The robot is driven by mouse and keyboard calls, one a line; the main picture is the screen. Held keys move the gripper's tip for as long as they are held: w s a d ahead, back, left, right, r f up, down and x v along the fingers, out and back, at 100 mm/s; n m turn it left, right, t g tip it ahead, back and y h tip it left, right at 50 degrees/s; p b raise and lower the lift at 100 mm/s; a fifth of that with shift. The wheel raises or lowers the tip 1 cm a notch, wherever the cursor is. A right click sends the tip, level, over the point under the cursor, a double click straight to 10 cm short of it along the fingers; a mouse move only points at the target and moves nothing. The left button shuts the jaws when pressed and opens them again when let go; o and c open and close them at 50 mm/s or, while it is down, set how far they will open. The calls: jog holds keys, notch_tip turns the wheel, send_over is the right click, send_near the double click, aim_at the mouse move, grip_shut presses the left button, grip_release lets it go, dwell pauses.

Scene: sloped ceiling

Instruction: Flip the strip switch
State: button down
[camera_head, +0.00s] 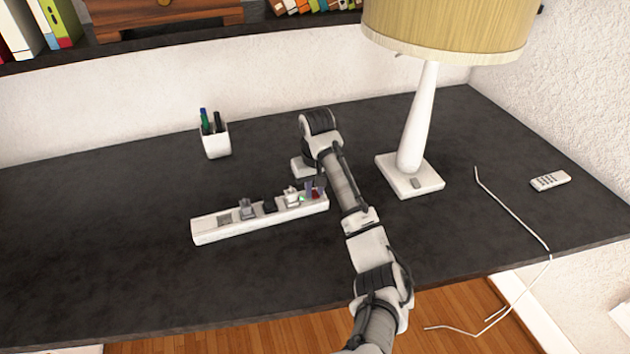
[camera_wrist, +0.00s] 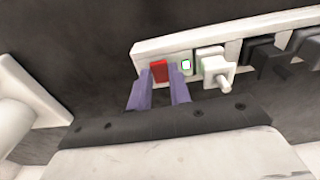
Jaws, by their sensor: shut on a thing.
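The white power strip (camera_head: 215,232) lies on the dark desk, left of my arm. In the wrist view the strip (camera_wrist: 145,52) runs across the top, with a red switch (camera_wrist: 158,71) near its left end and a small green-lit part beside it. My gripper (camera_wrist: 161,87) has its two purple fingertips on either side of the red switch, shut on it with a small gap between them. In the head view my gripper (camera_head: 315,187) is at the strip's right end, where my arm partly hides the view.
Plugs, including a white one (camera_wrist: 214,68), sit in the strip beside the switch. A lamp (camera_head: 418,125) stands right of my arm. A pen cup (camera_head: 216,140) is behind the strip. A remote (camera_head: 550,181) and a white cable lie at the right. The desk's left part is clear.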

aim_at(316, 197)
jog(key=c, duration=1.3)
grip_release()
jog(key=shift+r, duration=0.1)
jog(key=r, duration=0.4)
jog(key=r+p, duration=0.1)
jog(key=r, duration=0.4)
jog(key=s+r, duration=0.1)
jog(key=r, duration=0.3)
jog(key=shift+d+r+p, duration=0.15)
jog(key=shift+r+p, duration=0.15)
